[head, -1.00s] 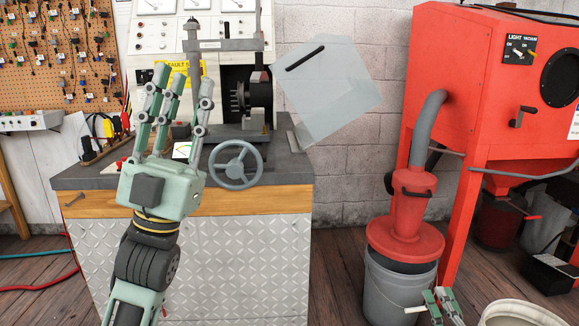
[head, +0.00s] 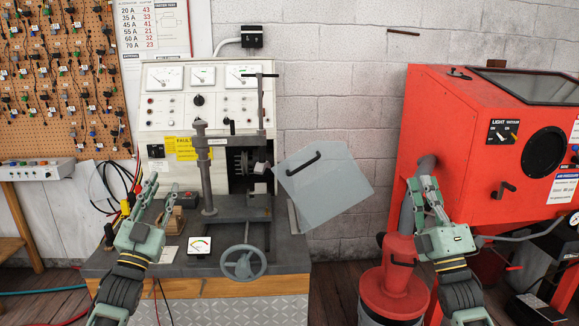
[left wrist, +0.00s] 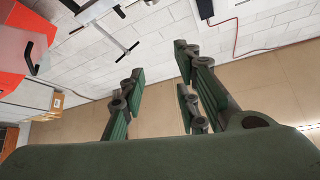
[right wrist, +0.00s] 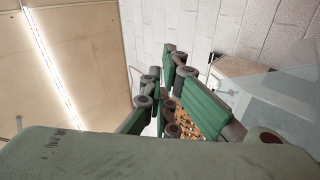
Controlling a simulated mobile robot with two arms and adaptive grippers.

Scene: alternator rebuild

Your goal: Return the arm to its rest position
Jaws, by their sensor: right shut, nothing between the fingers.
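My left gripper (head: 150,192) is upright in front of the left part of the test bench, fingers pointing up. In the left wrist view its fingers (left wrist: 155,85) stand apart with nothing between them. My right gripper (head: 428,190) is raised in front of the red cabinet at the right, fingers pointing up. Its fingers are close together and empty; they also show in the right wrist view (right wrist: 165,90). Both forearms come in from the bottom of the head view.
The test bench (head: 205,105) carries a handwheel (head: 243,262), a small meter (head: 199,245) and a tilted clear guard (head: 325,190). A red blast cabinet (head: 465,110) and red dust collector (head: 394,290) stand right. A pegboard (head: 60,80) hangs left.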

